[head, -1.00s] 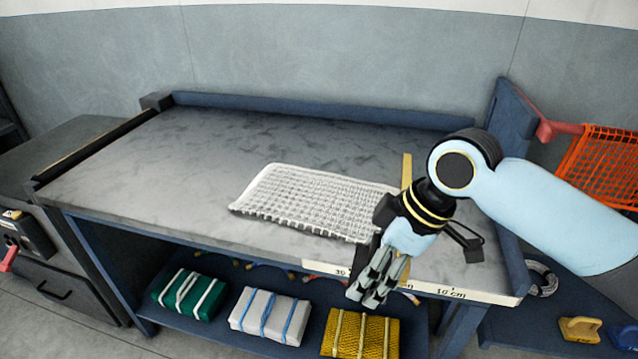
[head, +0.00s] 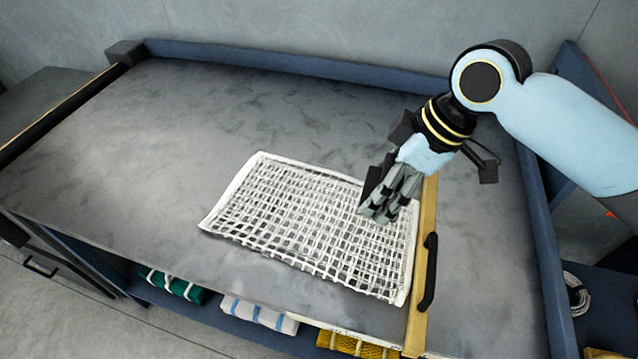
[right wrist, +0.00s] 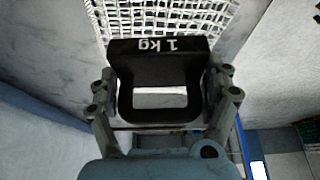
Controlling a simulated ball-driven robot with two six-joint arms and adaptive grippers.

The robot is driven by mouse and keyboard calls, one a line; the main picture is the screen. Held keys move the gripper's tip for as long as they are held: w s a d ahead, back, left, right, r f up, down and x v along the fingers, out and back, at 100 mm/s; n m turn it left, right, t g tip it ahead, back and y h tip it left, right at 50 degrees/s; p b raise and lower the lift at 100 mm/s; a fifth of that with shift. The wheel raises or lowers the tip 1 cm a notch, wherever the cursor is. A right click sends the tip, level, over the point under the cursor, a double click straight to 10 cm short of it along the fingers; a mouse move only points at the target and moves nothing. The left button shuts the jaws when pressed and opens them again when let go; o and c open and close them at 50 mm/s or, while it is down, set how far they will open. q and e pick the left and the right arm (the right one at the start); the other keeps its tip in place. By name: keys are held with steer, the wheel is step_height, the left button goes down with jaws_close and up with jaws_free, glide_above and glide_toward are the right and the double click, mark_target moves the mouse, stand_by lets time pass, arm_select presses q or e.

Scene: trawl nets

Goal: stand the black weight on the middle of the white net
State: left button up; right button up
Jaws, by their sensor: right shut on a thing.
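The white net (head: 290,220) lies flat on the grey bench, a little right of its middle. My right gripper (head: 378,211) is over the net's right part in the head view. In the right wrist view, this gripper (right wrist: 160,88) is shut on the black weight (right wrist: 150,46), a block with a looped handle marked "1 kg". Part of the net (right wrist: 165,17) shows beyond the weight. In the head view the fingers hide most of the weight, and I cannot tell its exact height above the net. My left gripper is not in view.
A wooden bar (head: 428,220) with a black handle (head: 430,272) lies along the net's right edge. A raised blue edge (head: 270,68) runs along the bench's back. Wrapped bundles sit on the shelf below. The bench left of the net is clear.

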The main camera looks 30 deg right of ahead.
steer(key=shift+w+a, duration=0.15)
steer(key=shift+w, duration=0.2)
glide_toward(306, 214)
steer(key=shift+w+a+f, duration=0.7)
steer(key=shift+w+f, duration=0.05)
steer(key=shift+w, duration=0.1)
steer(key=shift+a+f, duration=0.1)
steer(key=shift+f, duration=0.05)
step_height(306, 214, down, 4)
steer(key=shift+r, duration=0.15)
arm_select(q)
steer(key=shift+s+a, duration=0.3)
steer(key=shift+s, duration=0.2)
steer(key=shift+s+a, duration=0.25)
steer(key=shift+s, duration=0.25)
arm_select(e)
steer(key=shift+s, duration=0.1)
